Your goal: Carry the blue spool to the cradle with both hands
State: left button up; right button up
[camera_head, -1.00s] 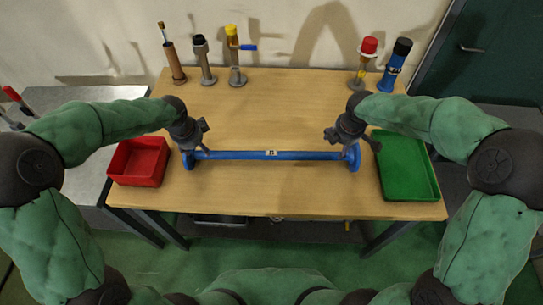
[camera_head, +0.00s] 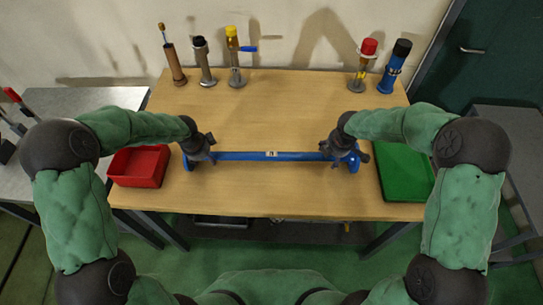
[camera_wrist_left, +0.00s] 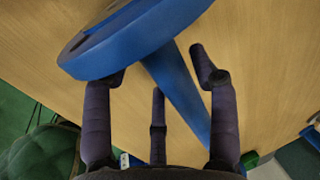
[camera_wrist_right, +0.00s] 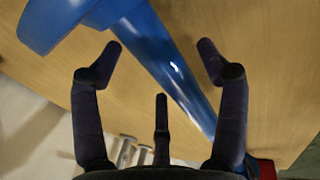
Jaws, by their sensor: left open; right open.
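The blue spool (camera_head: 265,156), a long pipe with a round flange at each end and a small pale label in the middle, lies across the wooden table (camera_head: 270,192). My left gripper (camera_head: 204,156) is open at its left end, with the pipe between its fingers (camera_wrist_left: 160,85) just inboard of the left flange (camera_wrist_left: 125,40). My right gripper (camera_head: 337,160) is open at the right end. In the right wrist view the pipe (camera_wrist_right: 165,65) runs between its spread fingers (camera_wrist_right: 160,75), beside the flange (camera_wrist_right: 50,22). I cannot make out a cradle.
A red bin (camera_head: 138,168) stands left of the spool and a green tray (camera_head: 403,174) right of it. Several upright tools, including a yellow-topped one (camera_head: 233,55) and a blue one (camera_head: 394,68), line the back edge. The table behind the spool is clear.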

pick_arm(q)
jog(key=shift+w+f, duration=0.15)
jog(key=shift+f, duration=0.55)
pick_arm(e)
jog(key=shift+w+f, duration=0.2)
jog(key=shift+f, duration=0.45)
pick_arm(q)
jog(key=c, duration=0.9)
pick_arm(e)
jog(key=c, duration=0.9)
pick_arm(q)
grip_shut()
pick_arm(e)
grip_shut()
pick_arm(q)
jog(key=shift+w+r, duration=0.15)
jog(key=shift+r, duration=0.05)
pick_arm(e)
jog(key=shift+w+r, duration=0.1)
jog(key=shift+r, duration=0.05)
